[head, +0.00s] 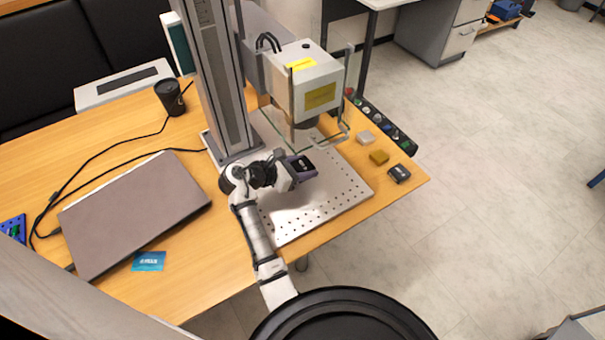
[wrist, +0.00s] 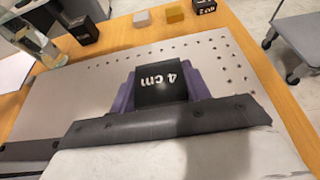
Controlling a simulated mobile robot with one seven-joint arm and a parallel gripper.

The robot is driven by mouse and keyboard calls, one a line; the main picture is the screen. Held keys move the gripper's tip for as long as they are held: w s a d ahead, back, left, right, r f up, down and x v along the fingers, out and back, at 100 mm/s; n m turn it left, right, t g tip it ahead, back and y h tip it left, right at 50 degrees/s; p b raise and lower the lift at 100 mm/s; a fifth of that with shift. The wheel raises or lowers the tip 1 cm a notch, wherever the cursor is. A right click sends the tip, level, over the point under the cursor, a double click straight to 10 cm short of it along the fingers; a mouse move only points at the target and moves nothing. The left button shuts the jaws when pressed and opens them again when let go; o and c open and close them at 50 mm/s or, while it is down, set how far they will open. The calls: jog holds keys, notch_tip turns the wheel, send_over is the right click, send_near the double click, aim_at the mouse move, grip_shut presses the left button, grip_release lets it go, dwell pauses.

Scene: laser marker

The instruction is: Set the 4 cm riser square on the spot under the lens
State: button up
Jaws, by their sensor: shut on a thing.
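The 4 cm riser (wrist: 162,84) is a black block with white "4 cm" lettering, upside down in the wrist view. My gripper (wrist: 160,95) is shut on it, with purple fingers on both sides. In the head view my gripper (head: 300,169) holds the riser (head: 302,163) over the perforated metal plate (head: 325,205), near the lens (head: 305,123) of the marker head. I cannot tell whether the riser touches the plate. The spot under the lens cannot be made out.
A clear guard (head: 332,138) hangs around the lens. A pale block (head: 365,137), a gold block (head: 379,157) and a black block (head: 399,174) stand right of the plate. The column (head: 215,85) rises behind my gripper. A laptop (head: 135,213) lies left. The plate's front is clear.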

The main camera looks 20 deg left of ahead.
jog(key=shift+f+b, duration=1.85)
jog(key=shift+b, duration=0.4)
jog(key=shift+r, duration=0.15)
jog(key=o, duration=1.2)
jog(key=shift+c, duration=0.2)
jog(key=b+v, duration=0.2)
jog(key=v, duration=1)
jog(key=shift+r, duration=0.1)
